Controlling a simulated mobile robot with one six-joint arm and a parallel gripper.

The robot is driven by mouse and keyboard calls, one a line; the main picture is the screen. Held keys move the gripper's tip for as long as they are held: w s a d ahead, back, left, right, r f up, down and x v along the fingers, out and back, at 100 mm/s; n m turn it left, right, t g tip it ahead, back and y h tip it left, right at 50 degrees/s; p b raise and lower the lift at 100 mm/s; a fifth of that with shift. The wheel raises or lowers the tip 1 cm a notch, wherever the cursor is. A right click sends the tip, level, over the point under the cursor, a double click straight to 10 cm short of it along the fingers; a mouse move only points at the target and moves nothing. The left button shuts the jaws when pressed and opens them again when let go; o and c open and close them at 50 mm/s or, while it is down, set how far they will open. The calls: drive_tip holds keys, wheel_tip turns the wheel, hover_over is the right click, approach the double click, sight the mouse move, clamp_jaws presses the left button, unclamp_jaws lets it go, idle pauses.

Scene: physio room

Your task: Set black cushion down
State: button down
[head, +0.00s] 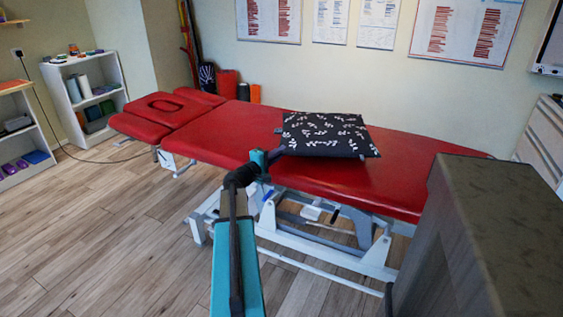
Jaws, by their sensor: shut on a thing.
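The black cushion (328,136) has a white leaf pattern and is over the middle of the red treatment table (215,138) in the head view. It looks roughly flat. I cannot tell whether it rests on the table top or hangs just above it. My gripper (281,143) is at the cushion's left edge and shut on it. The fingertips are small and partly hidden by the cushion. My arm reaches up from the bottom of the view to the table's near edge.
A dark cabinet (500,225) stands close at the right front. Red table top is bare left and right of the cushion. White shelves (62,98) stand at the far left. Red rolls (227,84) stand behind the table.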

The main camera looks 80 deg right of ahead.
sight(282, 167)
drive_tip(key=shift+s+d, duration=0.2)
drive_tip(key=shift+s, duration=0.15)
drive_tip(key=shift+f, duration=0.1)
drive_tip(key=shift+f, duration=1.65)
drive_tip(key=shift+f+b, duration=0.1)
drive_tip(key=shift+b, duration=0.2)
drive_tip(key=c, duration=2.3)
unclamp_jaws()
drive_tip(key=shift+f, duration=0.1)
drive_tip(key=shift+o, duration=0.6)
drive_tip(key=shift+r, duration=0.2)
